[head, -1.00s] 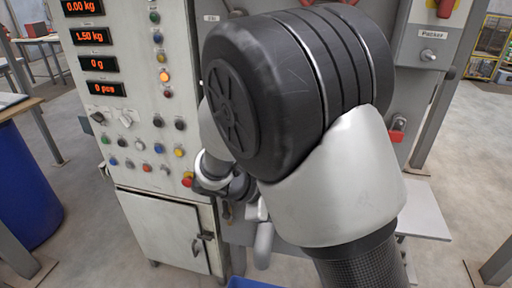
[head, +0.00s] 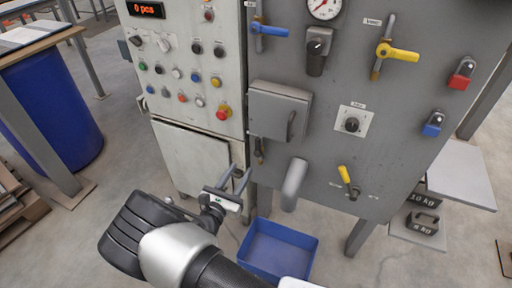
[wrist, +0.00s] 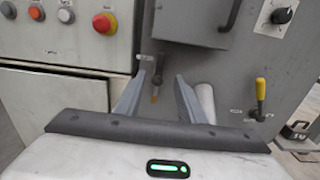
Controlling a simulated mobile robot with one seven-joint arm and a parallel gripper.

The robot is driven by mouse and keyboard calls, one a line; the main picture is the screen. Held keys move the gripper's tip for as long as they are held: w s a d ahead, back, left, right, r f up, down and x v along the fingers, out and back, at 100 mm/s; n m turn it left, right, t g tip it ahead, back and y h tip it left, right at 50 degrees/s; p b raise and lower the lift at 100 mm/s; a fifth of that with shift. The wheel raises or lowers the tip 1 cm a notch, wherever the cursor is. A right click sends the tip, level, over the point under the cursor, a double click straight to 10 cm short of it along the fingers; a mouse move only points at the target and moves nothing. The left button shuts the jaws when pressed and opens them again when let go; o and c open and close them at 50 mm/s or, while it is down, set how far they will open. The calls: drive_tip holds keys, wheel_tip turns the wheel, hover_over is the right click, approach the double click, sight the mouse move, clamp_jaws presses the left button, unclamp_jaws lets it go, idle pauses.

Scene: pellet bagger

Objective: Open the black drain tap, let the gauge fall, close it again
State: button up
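The black drain tap (head: 259,150) is small, with a dark handle and a brass lower end, low on the grey panel's left edge. In the wrist view the tap (wrist: 156,72) shows between and beyond the fingertips. Its handle seems to hang roughly downward, but it is too small to be sure. The gauge (head: 324,7) is a round white dial with a red needle, cut by the top edge of the head view. My gripper (head: 235,178) is open and empty, below and left of the tap, apart from it; its fingers (wrist: 160,80) point at the panel.
A grey box (head: 279,112) juts out above the tap. A grey spout (head: 294,184) hangs to its right over a blue bin (head: 278,247). Blue-handled (head: 268,30) and yellow-handled (head: 398,52) valves and a small yellow lever (head: 346,178) are on the panel. A red button (head: 223,113) is at left.

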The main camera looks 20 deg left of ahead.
sight(257, 144)
drive_tip(key=w, duration=0.9)
drive_tip(key=w+d+b, duration=0.1)
drive_tip(key=w, duration=0.3)
drive_tip(key=shift+w+d, duration=0.1)
drive_tip(key=shift+w, duration=0.25)
drive_tip(key=shift+c, duration=0.2)
clamp_jaws()
